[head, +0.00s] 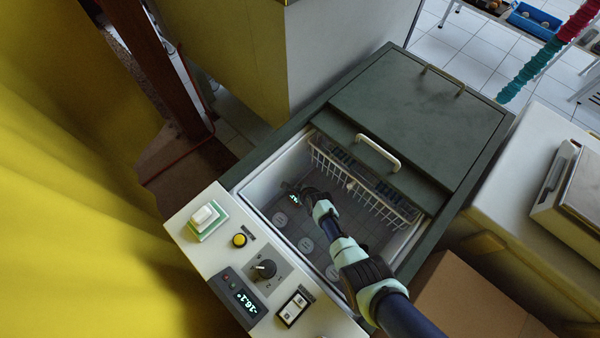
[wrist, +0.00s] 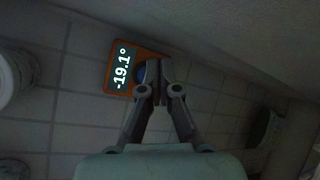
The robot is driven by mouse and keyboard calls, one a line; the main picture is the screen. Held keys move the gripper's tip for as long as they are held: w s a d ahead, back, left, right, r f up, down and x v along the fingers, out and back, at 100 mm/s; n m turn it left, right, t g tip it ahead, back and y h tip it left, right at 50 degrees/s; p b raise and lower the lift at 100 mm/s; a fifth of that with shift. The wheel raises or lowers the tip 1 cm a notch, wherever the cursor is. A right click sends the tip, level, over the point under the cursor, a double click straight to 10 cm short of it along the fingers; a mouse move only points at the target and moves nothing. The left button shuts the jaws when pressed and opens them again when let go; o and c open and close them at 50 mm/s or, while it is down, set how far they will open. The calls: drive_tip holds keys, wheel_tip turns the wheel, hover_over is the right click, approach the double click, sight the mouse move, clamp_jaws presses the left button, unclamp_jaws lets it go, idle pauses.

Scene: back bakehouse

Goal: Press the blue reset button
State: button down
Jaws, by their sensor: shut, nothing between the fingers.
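An orange thermometer unit (wrist: 108,88) with a lit display reading -19.1° lies on the tiled-looking floor inside the open freezer. A small part of the blue button (wrist: 141,74) shows at its right side in the wrist view; the fingertips cover the rest. My gripper (wrist: 153,82) is shut and empty, its tips over or right beside the button. I cannot tell whether they touch it. In the head view my gripper (head: 301,194) reaches down into the freezer beside the small glowing display (head: 294,199), and the blue button cannot be made out there.
The freezer's wire basket (head: 372,200) hangs right of my arm, below the dark lid (head: 410,115). Several round tubs (head: 306,245) stand on the freezer floor. The front panel has a yellow button (head: 239,240), a black knob (head: 264,269) and a white switch (head: 204,216).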

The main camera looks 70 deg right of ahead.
drive_tip(key=shift+r, duration=0.15)
wheel_tip(320, 180, up, 5)
drive_tip(key=p, duration=0.4)
drive_tip(key=shift+p, duration=0.35)
idle(0.7)
